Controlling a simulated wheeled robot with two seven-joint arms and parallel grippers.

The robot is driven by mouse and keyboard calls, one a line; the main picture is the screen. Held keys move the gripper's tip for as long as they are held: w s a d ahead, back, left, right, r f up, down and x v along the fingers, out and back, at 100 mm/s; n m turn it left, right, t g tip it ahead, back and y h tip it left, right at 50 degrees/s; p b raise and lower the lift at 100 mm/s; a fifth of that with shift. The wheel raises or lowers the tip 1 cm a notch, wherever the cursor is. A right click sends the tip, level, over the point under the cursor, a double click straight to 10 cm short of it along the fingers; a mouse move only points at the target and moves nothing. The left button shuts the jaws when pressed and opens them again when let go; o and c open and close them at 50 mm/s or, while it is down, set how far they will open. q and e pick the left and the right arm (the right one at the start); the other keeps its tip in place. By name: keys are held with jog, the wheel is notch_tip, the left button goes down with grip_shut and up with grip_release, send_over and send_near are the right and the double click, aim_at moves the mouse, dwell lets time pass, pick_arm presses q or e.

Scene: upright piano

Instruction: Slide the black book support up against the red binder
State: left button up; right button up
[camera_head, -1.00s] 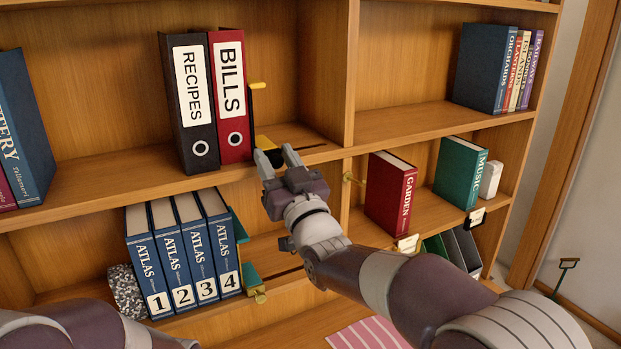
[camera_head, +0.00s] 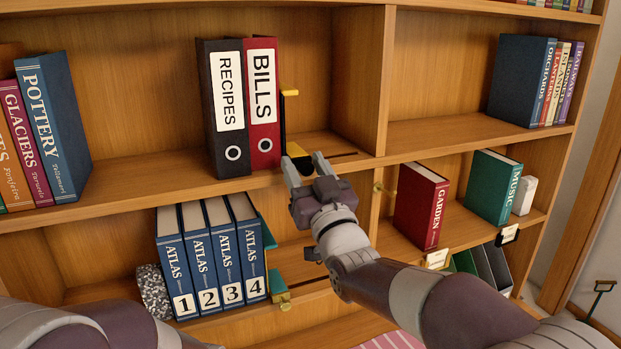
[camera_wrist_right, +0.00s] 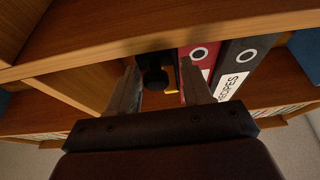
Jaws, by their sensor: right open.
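The red BILLS binder (camera_head: 262,110) stands upright on the middle shelf, right of the black RECIPES binder (camera_head: 226,115). The black book support (camera_head: 284,118) stands just right of the red binder, with a yellow tab at its top and yellow at its base. My right gripper (camera_head: 305,161) is open at the shelf's front edge, just in front of the support's base. In the right wrist view, a black knob (camera_wrist_right: 153,78) shows between its fingertips (camera_wrist_right: 159,72), with the red binder (camera_wrist_right: 197,58) beside them. My left gripper is out of view.
A slot runs in the shelf board right of the support, and the board (camera_head: 335,147) is free up to the upright divider (camera_head: 385,80). Blue atlases (camera_head: 205,255) and a green support (camera_head: 272,270) stand below. The GARDEN book (camera_head: 420,205) stands lower right.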

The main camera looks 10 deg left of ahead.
jog(key=b+v, duration=0.6)
jog(key=v, duration=0.6)
jog(key=shift+f+b, duration=0.15)
jog(key=shift+b, duration=0.15)
jog(key=shift+s+d, duration=0.15)
